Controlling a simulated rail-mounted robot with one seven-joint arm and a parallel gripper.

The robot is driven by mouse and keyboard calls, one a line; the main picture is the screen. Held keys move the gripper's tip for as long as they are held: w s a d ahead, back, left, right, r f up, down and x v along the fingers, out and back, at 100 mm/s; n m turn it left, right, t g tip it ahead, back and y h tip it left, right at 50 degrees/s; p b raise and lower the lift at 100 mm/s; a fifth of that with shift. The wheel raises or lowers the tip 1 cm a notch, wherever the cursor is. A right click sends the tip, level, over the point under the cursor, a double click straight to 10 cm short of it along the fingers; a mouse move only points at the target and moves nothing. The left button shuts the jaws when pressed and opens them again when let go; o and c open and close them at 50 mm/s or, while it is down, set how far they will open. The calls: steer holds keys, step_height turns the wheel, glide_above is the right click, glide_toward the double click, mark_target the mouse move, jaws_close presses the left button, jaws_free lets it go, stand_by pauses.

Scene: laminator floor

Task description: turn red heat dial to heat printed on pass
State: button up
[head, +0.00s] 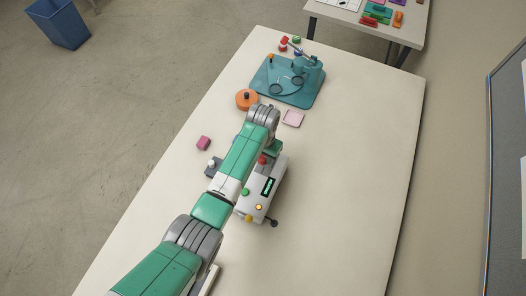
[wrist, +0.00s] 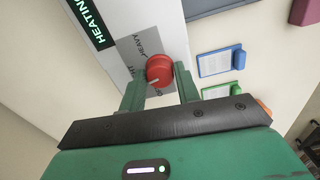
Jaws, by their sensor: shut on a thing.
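The red heat dial (wrist: 159,66) sits on a grey plate (wrist: 128,46) on the laminator; its pale mark points down-left in the wrist view. In the head view the white laminator (head: 256,205) stands under my arm, with the red dial (head: 262,160) partly showing. I cannot tell which card is the pass.
Two cards with a blue clip (wrist: 238,59) and a green clip (wrist: 237,88) lie near the dial in the wrist view. The table's right side is clear.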

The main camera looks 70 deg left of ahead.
mark_target(263, 157)
steer(key=shift+m+p, duration=0.3)
steer(key=shift+m, duration=0.6)
steer(key=o, duration=1)
step_height(263, 157, up, 8)
steer(key=shift+f+p, duration=0.1)
steer(key=shift+p, duration=0.35)
